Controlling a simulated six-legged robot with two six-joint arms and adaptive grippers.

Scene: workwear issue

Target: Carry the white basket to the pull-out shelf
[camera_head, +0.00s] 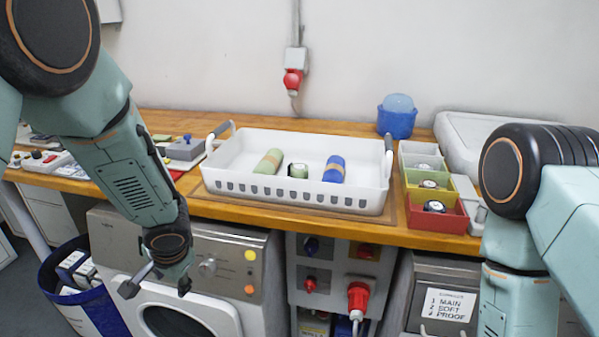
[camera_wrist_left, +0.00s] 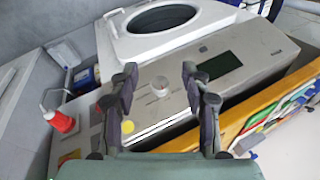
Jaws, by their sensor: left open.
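The white basket (camera_head: 230,164) sits upright on the wooden worktop (camera_head: 270,123), on a brown board. It has a grey-sleeved handle at each end. Inside lie a green roll (camera_head: 268,162), a small round dark-and-white item (camera_head: 298,171) and a blue roll (camera_head: 334,169). My left gripper (camera_head: 157,285) is open and empty, below the worktop edge in front of the washing machine, left of and lower than the basket. Its fingers also show apart in the left wrist view (camera_wrist_left: 158,85). My right arm comes in at the right; its gripper is out of view. I cannot identify the pull-out shelf.
Coloured bins (camera_head: 436,209) stand close to the right of the basket. A blue tub (camera_head: 396,120) stands behind. A washing machine (camera_head: 228,255), a socket panel (camera_head: 336,262) and a blue bin (camera_head: 75,280) are below the worktop.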

